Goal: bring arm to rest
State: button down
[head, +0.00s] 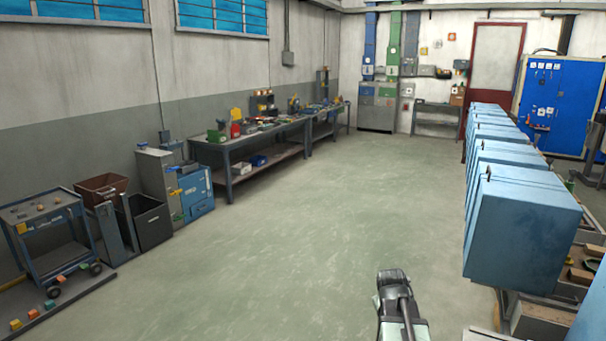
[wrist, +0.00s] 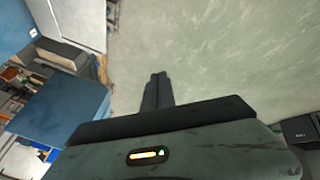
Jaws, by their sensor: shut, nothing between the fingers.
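My gripper (wrist: 157,90) shows in the wrist view as two dark fingers side by side, with no gap visible between them. Nothing is held. It points out over the bare grey-green floor (wrist: 220,50). In the head view my arm (head: 396,300) rises from the bottom edge, right of the middle. The fingertips cannot be made out clearly there.
A row of blue cabinets (head: 520,220) stands close on the right. Workbenches (head: 260,142) line the left wall, with a wheeled cart (head: 50,235) and a dark bin (head: 150,222) nearer. The floor (head: 290,240) between them is clear.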

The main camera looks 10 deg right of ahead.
jog(key=w+a+f+n+y, duration=0.2)
jog(key=a, duration=1.4)
jog(key=s+a+f+g+y, duration=0.1)
jog(key=s+a+g, duration=0.1)
jog(key=s+a, duration=0.2)
jog(key=s+a+f+g+y, duration=0.1)
jog(key=s+a, duration=0.4)
jog(key=a, duration=0.5)
jog(key=shift+s+m+g+b, duration=0.2)
jog(key=shift+m+g+b, duration=0.2)
jog(key=shift+g, duration=0.1)
